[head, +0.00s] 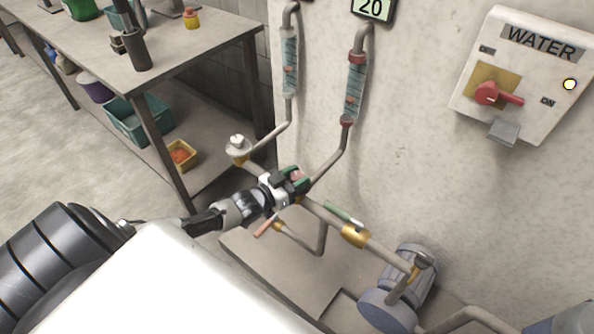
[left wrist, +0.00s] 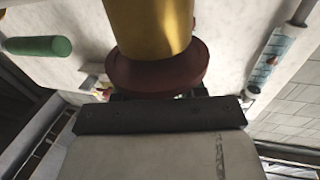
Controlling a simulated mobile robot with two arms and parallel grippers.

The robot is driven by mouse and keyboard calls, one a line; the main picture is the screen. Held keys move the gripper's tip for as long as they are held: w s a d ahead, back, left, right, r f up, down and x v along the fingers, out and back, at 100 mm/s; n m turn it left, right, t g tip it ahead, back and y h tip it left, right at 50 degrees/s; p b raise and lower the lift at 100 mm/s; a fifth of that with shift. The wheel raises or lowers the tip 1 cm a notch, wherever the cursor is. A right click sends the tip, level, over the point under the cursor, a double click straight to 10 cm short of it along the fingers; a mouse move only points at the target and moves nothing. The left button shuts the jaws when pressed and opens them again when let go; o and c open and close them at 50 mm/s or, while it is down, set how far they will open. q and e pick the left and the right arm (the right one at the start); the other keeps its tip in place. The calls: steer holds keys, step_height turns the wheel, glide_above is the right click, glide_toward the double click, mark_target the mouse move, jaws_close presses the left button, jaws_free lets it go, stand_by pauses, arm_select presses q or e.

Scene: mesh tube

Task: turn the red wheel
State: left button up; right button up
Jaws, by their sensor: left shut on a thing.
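The red wheel (left wrist: 155,72) is a dark red disc at the end of a brass-coloured valve body (left wrist: 150,22) in the left wrist view. Its lower edge is hidden behind my left gripper (left wrist: 160,108). In the head view my left gripper (head: 290,184) is at the pipe junction by the wall, shut on the red wheel. Only a small red patch of the wheel (head: 298,176) shows there between the jaws, beside green. My right gripper is not in view.
A green-handled valve (head: 343,214) and an orange-handled one (head: 266,227) sit close to my left gripper. A pump (head: 388,306) stands at lower right. A WATER box (head: 525,75) with a red switch hangs on the wall. A workbench (head: 190,45) is at the left.

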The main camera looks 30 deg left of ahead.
arm_select(q)
steer(key=n+y+p, duration=0.2)
steer(key=y, duration=0.1)
steer(key=n+t+y+p, duration=0.1)
steer(key=shift+d+r+y, duration=0.1)
steer(key=shift+r+y, duration=0.2)
steer(key=shift+f+n+y+p, duration=0.1)
steer(key=shift+n+y+p, duration=0.8)
steer(key=shift+y, duration=0.3)
steer(key=n+g+y+p, duration=0.1)
steer(key=n+y, duration=0.1)
steer(key=y, duration=0.2)
steer(key=shift+f+n+y, duration=0.1)
steer(key=shift+n+y, duration=0.2)
steer(key=shift+n, duration=0.1)
steer(key=shift+n+g+y, duration=0.3)
steer(key=shift+n+y, duration=0.3)
steer(key=shift+y, duration=0.3)
steer(key=shift+y+p, duration=0.3)
steer(key=o, duration=0.9)
steer(key=shift+o, duration=0.2)
steer(key=shift+f, duration=0.1)
